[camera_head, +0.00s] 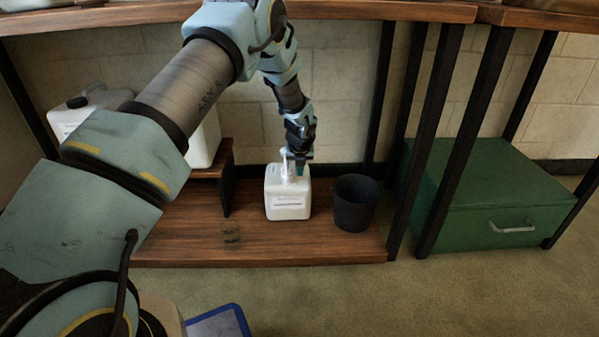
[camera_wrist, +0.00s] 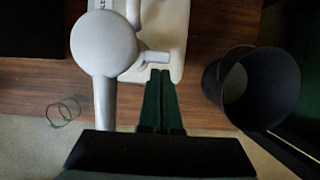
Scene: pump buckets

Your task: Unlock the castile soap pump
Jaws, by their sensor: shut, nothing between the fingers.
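A white jug (camera_head: 288,205) with a label stands upright on the low wooden shelf. Its white pump (camera_head: 285,160) rises from the top. In the wrist view the round pump head (camera_wrist: 103,42) is at upper left, with its spout (camera_wrist: 103,102) pointing down the picture. A small white tab (camera_wrist: 153,57) sticks out to the right beside the head. My gripper (camera_wrist: 160,73) is shut and empty. Its dark green fingertips are right by the tab, over the jug's edge; I cannot tell if they touch. In the head view my gripper (camera_head: 302,172) is just right of the pump.
A black bucket (camera_head: 355,215) stands right of the jug. Other white jugs stand on a raised step (camera_head: 213,165) at left. Dark shelf posts (camera_head: 460,140) and a green box (camera_head: 490,200) are at right.

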